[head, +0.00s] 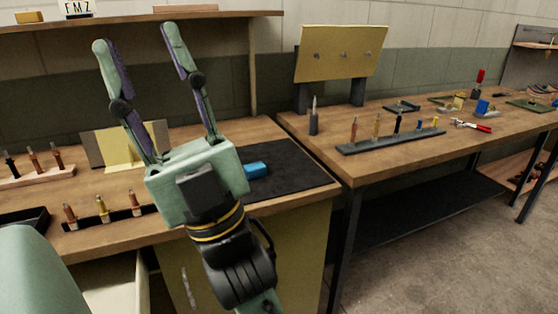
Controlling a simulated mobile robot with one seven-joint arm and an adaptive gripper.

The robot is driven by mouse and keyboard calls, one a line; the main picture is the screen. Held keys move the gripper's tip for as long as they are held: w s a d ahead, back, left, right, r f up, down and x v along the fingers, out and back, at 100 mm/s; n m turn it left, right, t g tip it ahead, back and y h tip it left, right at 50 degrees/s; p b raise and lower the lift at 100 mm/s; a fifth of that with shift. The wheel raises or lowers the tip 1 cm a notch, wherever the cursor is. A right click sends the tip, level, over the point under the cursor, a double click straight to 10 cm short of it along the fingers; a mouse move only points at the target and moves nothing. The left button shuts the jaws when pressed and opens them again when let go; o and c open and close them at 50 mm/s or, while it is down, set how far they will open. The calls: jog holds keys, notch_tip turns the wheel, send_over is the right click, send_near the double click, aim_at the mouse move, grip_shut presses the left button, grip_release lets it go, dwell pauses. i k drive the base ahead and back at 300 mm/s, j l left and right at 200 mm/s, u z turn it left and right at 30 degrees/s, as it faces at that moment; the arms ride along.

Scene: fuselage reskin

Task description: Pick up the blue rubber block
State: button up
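A blue rubber block (256,170) lies on a black mat (292,172) on the near bench, just right of my gripper's palm. Its left end is partly hidden by the palm. My gripper (137,42) is raised above the bench with its two fingers pointing up and spread apart. It is open and nothing is between the fingers. Another blue item (482,107) stands on the far right bench; I cannot tell what it is.
A rack (392,141) with several upright tools stands on the right bench, near a yellow panel (340,54). On the left bench are a yellow angled piece (118,148), a wooden tool holder (38,174) and a dark tool rack (108,219). A shelf (140,19) overhangs the back.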

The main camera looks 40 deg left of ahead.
aim_at(256, 170)
jog(key=i+z, duration=0.35)
jog(key=i, duration=0.3)
jog(key=i+j+z, duration=0.3)
jog(key=i, duration=0.3)
jog(key=i+l+z, duration=0.1)
jog(key=z, duration=0.35)
jog(key=i+z, duration=0.45)
jog(key=i+j+z, duration=0.1)
jog(key=z, duration=0.4)
jog(key=i+l+z, duration=0.1)
jog(key=i+z, duration=0.45)
jog(key=z, duration=0.2)
jog(key=u, duration=4.65)
jog(key=i+j+u, duration=0.2)
jog(key=u, duration=0.25)
jog(key=i+u, duration=0.3)
jog(key=u, duration=0.15)
jog(key=i, duration=0.4)
jog(key=j, duration=0.05)
